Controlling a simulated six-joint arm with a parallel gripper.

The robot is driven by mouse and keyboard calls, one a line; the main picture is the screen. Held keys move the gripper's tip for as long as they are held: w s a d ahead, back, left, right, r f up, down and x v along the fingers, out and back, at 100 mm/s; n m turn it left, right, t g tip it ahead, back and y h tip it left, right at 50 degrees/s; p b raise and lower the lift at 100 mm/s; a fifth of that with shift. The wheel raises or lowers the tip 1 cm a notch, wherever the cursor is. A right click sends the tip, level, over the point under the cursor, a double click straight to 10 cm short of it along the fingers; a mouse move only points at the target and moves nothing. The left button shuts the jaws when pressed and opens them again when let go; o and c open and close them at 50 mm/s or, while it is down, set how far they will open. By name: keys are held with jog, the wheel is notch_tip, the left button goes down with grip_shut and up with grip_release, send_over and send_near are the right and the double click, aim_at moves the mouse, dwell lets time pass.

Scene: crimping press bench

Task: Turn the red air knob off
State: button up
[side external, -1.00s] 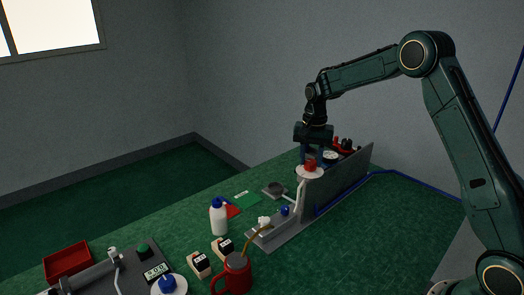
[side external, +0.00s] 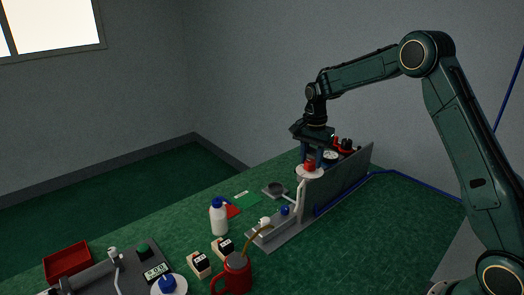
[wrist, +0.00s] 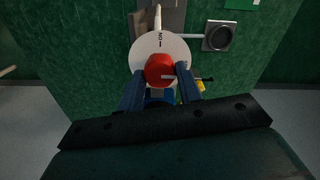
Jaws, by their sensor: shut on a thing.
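The red air knob (wrist: 160,68) sits on a round white dial plate (wrist: 177,47) and fills the space between my blue fingers in the wrist view. A pale pointer mark shows on the knob, toward the right. My gripper (wrist: 161,80) is shut on the knob, one finger on each side. Only part of the dial's lettering is readable.
A grey upright panel (side external: 340,180) runs right of the knob, with a gauge (side external: 330,155) and red parts behind. A blue hose (side external: 410,174) crosses the bench. A white bottle (side external: 219,217), red mug (side external: 237,272) and red tray (side external: 67,261) stand nearer the camera.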

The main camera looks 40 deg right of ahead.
aim_at(311, 161)
jog(key=o, duration=1)
jog(key=shift+r, duration=0.1)
notch_tip(311, 161, up, 14)
dwell(0.4)
